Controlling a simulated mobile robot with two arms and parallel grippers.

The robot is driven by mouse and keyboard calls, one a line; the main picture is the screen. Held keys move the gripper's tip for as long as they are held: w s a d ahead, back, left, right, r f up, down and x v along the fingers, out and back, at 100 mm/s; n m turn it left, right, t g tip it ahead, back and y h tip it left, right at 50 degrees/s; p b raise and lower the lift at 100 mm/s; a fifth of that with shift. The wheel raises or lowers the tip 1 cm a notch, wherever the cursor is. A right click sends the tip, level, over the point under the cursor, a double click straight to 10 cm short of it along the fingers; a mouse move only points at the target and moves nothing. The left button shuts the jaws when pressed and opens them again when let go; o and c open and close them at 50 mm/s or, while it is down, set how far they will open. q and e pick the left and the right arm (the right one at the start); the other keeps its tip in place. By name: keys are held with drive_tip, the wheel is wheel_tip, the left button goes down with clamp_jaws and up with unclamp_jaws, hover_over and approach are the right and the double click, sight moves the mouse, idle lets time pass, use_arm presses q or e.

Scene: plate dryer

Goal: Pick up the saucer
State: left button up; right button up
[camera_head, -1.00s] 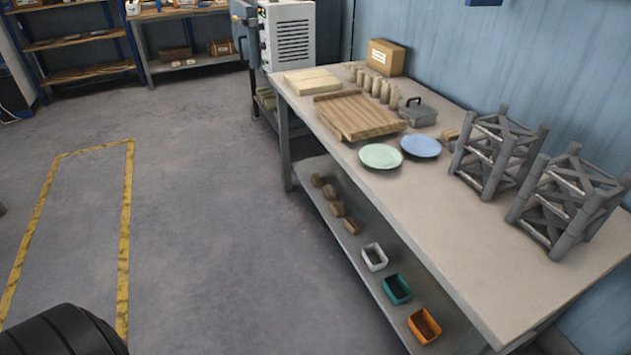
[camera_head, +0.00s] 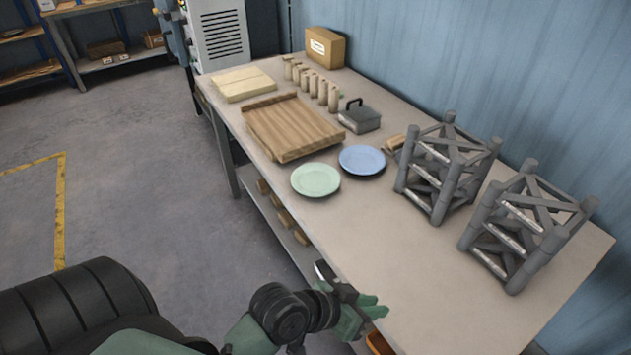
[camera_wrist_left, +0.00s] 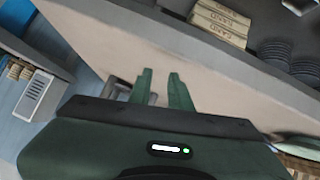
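Two round, shallow dishes lie flat on the workbench, side by side: a pale green saucer (camera_head: 316,180) and a blue one (camera_head: 362,160) just behind and to its right. The frames do not show which one the task means. My left gripper (camera_head: 378,306), with green fingers, is at the bench's near edge in the head view, well below and right of both dishes. In the left wrist view its two fingers (camera_wrist_left: 160,88) stand apart with nothing between them. My right gripper is not in view.
Left of the dishes is a slatted wooden tray (camera_head: 290,128). A lidded grey box (camera_head: 360,117) stands behind. Two grey racks (camera_head: 448,165) (camera_head: 525,228) stand to the right. The front right of the bench top (camera_head: 440,290) is bare.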

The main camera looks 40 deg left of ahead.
use_arm(q)
drive_tip(key=w+r+t, duration=0.1)
drive_tip(key=w+r, duration=0.1)
drive_tip(key=w+d+r+t+h, duration=0.1)
drive_tip(key=w+r+t, duration=0.1)
drive_tip(key=w, duration=0.1)
drive_tip(key=shift+d+r+n, duration=0.2)
drive_tip(key=shift+r+n, duration=0.2)
drive_tip(key=w+a+r+n+t+y, duration=0.6)
drive_tip(key=w+a+r+n+t, duration=0.3)
drive_tip(key=w+a+r+n, duration=0.15)
drive_tip(key=a+f+n+g+y, duration=0.6)
drive_tip(key=a+n+g+y, duration=0.1)
drive_tip(key=a+n+y, duration=0.55)
drive_tip(key=n+g, duration=0.3)
drive_tip(key=g, duration=0.3)
approach(307, 195)
drive_tip(key=shift+w+a+f+h, duration=0.15)
drive_tip(key=shift+a+h, duration=0.05)
drive_tip(key=shift+a, duration=0.25)
drive_tip(key=shift+w+a+f+h, duration=0.1)
drive_tip(key=shift+w+a+h, duration=0.1)
drive_tip(key=shift+a, duration=0.3)
drive_tip(key=shift+w+a+f+n, duration=0.15)
drive_tip(key=shift+a+n, duration=0.15)
drive_tip(key=p+x, duration=0.1)
drive_tip(key=x, duration=0.5)
drive_tip(key=shift+w+a, duration=0.25)
drive_tip(key=shift+w, duration=0.1)
clamp_jaws()
